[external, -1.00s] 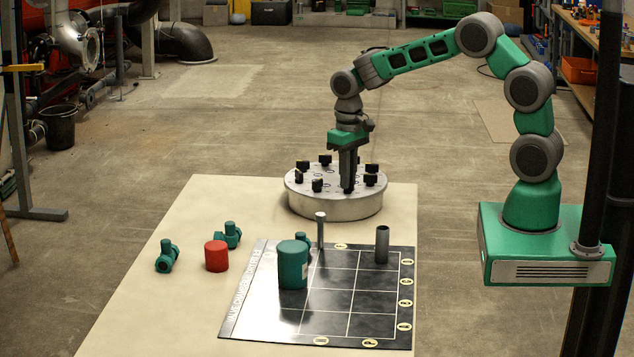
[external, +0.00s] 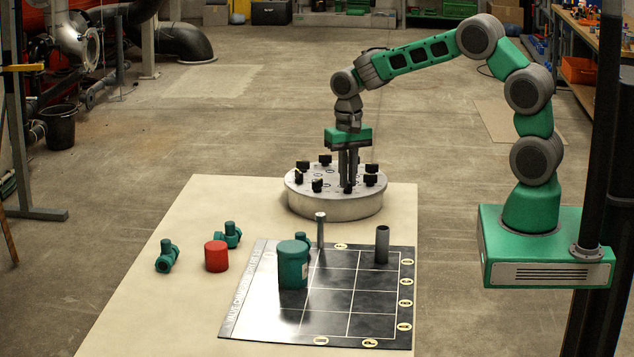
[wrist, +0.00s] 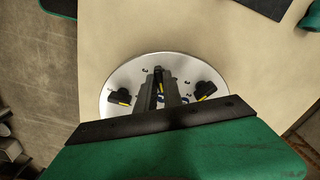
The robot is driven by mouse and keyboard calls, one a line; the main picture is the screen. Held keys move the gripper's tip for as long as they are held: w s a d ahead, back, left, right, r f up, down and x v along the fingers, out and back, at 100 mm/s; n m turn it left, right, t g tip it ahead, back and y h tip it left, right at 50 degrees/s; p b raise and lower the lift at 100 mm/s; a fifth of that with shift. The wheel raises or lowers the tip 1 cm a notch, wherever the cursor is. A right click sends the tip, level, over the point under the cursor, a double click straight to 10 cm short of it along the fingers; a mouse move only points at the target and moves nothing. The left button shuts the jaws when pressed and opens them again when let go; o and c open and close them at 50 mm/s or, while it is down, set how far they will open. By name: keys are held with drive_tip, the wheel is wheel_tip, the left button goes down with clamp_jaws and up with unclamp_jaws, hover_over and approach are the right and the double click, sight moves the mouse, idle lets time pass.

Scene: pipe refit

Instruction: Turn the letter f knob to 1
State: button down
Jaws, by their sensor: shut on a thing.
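A round silver knob panel (external: 335,207) stands at the far end of the tan table, with several black knobs around its top. It also shows in the wrist view (wrist: 120,77). My gripper (external: 348,188) points straight down at the near side of the panel, shut on a black knob (wrist: 158,84) with a yellow mark. In the wrist view the held knob lies between the two fingers, with black knobs (wrist: 120,97) and (wrist: 204,90) to its left and right. The letters by the knobs are too small to read, so I cannot tell which is f.
A black grid mat (external: 375,295) lies nearer on the table, with a teal canister (external: 293,265), a thin grey rod (external: 320,230) and a grey tube (external: 382,245). A red cylinder (external: 216,256) and teal fittings (external: 167,257) stand left of it. The table's left front is clear.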

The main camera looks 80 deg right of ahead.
drive_tip(key=shift+r, duration=0.1)
drive_tip(key=c, duration=1.5)
unclamp_jaws()
wheel_tip(320, 180, up, 8)
drive_tip(key=shift+f+b, duration=0.15)
drive_tip(key=shift+b, duration=0.35)
